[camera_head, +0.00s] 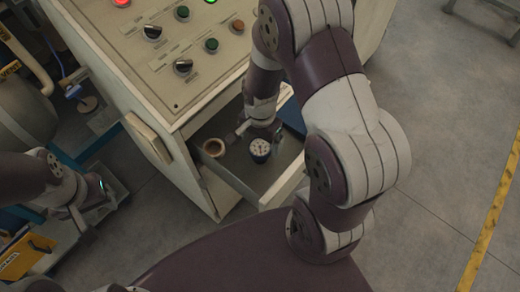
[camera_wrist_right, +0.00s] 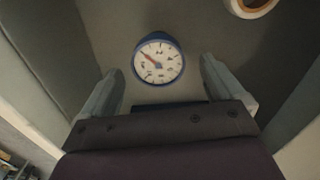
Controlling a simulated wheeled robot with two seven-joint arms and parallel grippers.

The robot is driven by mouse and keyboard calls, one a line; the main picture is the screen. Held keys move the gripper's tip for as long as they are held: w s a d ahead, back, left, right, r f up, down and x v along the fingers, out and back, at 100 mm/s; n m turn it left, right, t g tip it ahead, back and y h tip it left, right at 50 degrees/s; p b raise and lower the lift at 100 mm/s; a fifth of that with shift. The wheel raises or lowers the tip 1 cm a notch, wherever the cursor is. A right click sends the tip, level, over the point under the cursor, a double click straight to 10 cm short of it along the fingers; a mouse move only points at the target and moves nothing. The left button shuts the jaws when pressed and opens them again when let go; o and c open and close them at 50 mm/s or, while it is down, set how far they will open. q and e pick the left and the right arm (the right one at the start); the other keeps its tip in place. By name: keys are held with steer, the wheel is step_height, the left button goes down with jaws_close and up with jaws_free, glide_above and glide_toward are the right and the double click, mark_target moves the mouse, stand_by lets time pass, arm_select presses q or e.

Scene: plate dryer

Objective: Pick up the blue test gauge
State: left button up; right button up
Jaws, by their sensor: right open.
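The blue test gauge (camera_head: 260,149), with a white round dial and a blue rim, lies dial up in an open drawer (camera_head: 232,182). In the right wrist view the gauge (camera_wrist_right: 159,61) is whole, ahead of and between the two fingers. My right gripper (camera_head: 258,133) reaches down into the drawer at the gauge; in the wrist view the right gripper (camera_wrist_right: 160,78) is open with nothing held. I cannot tell if a finger touches the gauge. My left gripper (camera_head: 82,214) is at the far left, away from the drawer; its jaws are unclear.
The drawer walls stand close around my right gripper. The control panel (camera_head: 165,45) with knobs and buttons rises above. Something blue (camera_head: 292,117) is partly hidden behind my right arm.

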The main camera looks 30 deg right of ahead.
mark_target(260, 146)
step_height(260, 146, down, 5)
steer(key=shift+s+r+b, duration=0.1)
steer(key=shift+s+b, duration=0.05)
steer(key=shift+b, duration=0.3)
steer(key=shift+a, duration=0.1)
steer(key=shift+c, duration=0.3)
steer(key=shift+r, duration=0.1)
steer(key=c, duration=1.1)
